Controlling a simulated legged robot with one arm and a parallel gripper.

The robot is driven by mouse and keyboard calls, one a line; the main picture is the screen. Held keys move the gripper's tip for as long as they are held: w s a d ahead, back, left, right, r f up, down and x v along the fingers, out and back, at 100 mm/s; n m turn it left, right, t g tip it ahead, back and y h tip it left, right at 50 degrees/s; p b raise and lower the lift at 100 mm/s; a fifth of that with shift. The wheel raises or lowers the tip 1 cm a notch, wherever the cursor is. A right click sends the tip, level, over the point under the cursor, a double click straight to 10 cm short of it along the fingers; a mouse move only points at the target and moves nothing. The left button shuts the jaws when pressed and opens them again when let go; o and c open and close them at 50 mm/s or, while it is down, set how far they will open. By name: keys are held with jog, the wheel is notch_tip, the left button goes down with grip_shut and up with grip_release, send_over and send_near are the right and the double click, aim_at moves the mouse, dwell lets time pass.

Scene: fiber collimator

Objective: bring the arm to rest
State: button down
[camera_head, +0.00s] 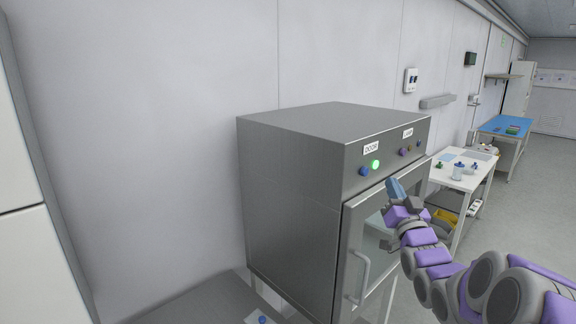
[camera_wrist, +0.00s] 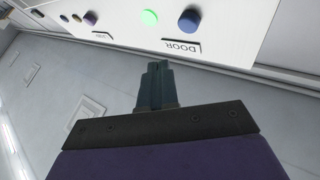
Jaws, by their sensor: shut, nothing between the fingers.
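My gripper (camera_head: 394,187) is in front of the upper front of a steel cabinet, just below its button panel, at the end of my purple and grey arm in the head view. In the wrist view my gripper (camera_wrist: 157,68) shows its fingers together and empty, pointing toward the panel (camera_wrist: 215,25). A green lit button (camera_wrist: 148,18) and a blue button (camera_wrist: 189,20) sit near the DOOR label (camera_wrist: 181,47). I cannot tell whether the fingertips touch the panel.
The steel cabinet (camera_head: 285,185) has a glass door with a handle (camera_head: 358,275), partly hidden behind my arm. A white table (camera_head: 455,180) with small items stands beyond it at the right. A blue-topped bench (camera_head: 503,125) is farther back. Open floor (camera_head: 540,180) lies at the right.

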jog(key=s+a+f+n+g+h+b, duration=0.1)
jog(key=s+a+f+g, duration=0.5)
jog(key=f, duration=0.3)
jog(key=s+a+f+g+b, duration=0.1)
jog(key=s+a+f+g, duration=0.4)
jog(key=s+f+g, duration=0.25)
jog(key=s+a+f+g, duration=0.2)
jog(key=s+f+g, duration=0.1)
jog(key=s, duration=0.8)
jog(key=s+a+f+n+g, duration=0.1)
jog(key=s+a+f+g, duration=0.2)
jog(key=s, duration=0.9)
jog(key=s+a+f+g+y, duration=0.1)
jog(key=s+a+f+g, duration=0.2)
jog(key=s, duration=0.8)
jog(key=shift+s+a+n+g+b, duration=0.2)
jog(key=shift+s+n+g+b, duration=0.2)
jog(key=shift+g, duration=0.75)
jog(key=shift+w, duration=0.1)
